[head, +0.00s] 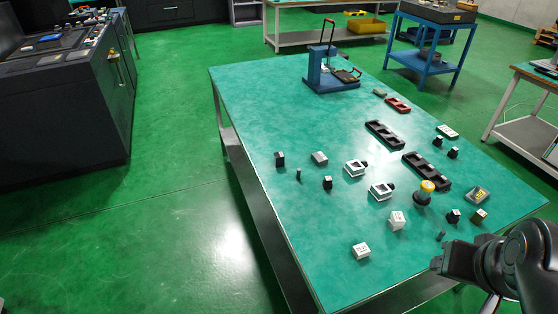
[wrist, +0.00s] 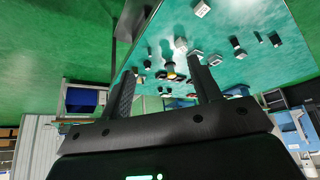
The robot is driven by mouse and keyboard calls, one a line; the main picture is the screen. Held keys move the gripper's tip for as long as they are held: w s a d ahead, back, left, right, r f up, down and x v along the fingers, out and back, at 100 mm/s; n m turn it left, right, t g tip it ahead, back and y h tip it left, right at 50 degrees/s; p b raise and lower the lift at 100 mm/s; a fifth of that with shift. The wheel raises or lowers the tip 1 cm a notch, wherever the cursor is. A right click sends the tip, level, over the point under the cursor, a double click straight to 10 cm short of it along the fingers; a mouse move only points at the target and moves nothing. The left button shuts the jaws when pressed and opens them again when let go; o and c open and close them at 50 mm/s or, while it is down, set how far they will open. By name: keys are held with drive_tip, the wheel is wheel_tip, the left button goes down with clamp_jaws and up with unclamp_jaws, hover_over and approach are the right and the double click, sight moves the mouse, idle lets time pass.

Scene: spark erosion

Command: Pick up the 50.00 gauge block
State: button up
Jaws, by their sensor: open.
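Two pale blocks with dark markings stand near the table's front: one white block (head: 361,250) closest to the front edge, and a second white block (head: 397,220) behind and right of it. Their markings are too small to read, so I cannot tell which block is the 50.00 one. In the wrist view a white block (wrist: 201,8) shows at the top and a pale block (wrist: 181,43) below it. My gripper (head: 437,264) is at the front right, apart from both blocks. Its two fingers (wrist: 165,82) are spread, with nothing held between them.
The green table (head: 300,235) also carries a grey block (head: 320,158), two pale clamp-like fixtures (head: 381,191), a yellow-topped cylinder (head: 425,192), black trays (head: 427,170) and several small dark blocks. A blue press (head: 325,72) stands at the back. The table's left front is clear.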

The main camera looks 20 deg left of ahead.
drive_tip(key=w+a+r+n, duration=0.15)
drive_tip(key=w+a, duration=0.25)
drive_tip(key=w, duration=0.4)
drive_tip(key=w+a+r+n+y, duration=0.15)
drive_tip(key=w+a, duration=0.25)
drive_tip(key=w, duration=0.4)
drive_tip(key=w+a+r, duration=0.3)
drive_tip(key=w+a, duration=0.1)
drive_tip(key=w, duration=0.4)
drive_tip(key=n+g+y, duration=0.1)
drive_tip(key=n+g, duration=0.1)
drive_tip(key=n, duration=0.3)
hover_over(279, 156)
drive_tip(key=s+d, duration=0.2)
drive_tip(key=d, duration=0.1)
wheel_tip(279, 156, down, 25)
drive_tip(key=x, duration=0.5)
drive_tip(key=shift+s+a+f, duration=0.15)
drive_tip(key=shift+a+f, duration=0.05)
drive_tip(key=shift+f, duration=0.1)
drive_tip(key=shift+s+a+x, duration=0.15)
drive_tip(key=shift+x, duration=1)
drive_tip(key=shift+s+a+x, duration=0.15)
drive_tip(key=shift+x, duration=1.9)
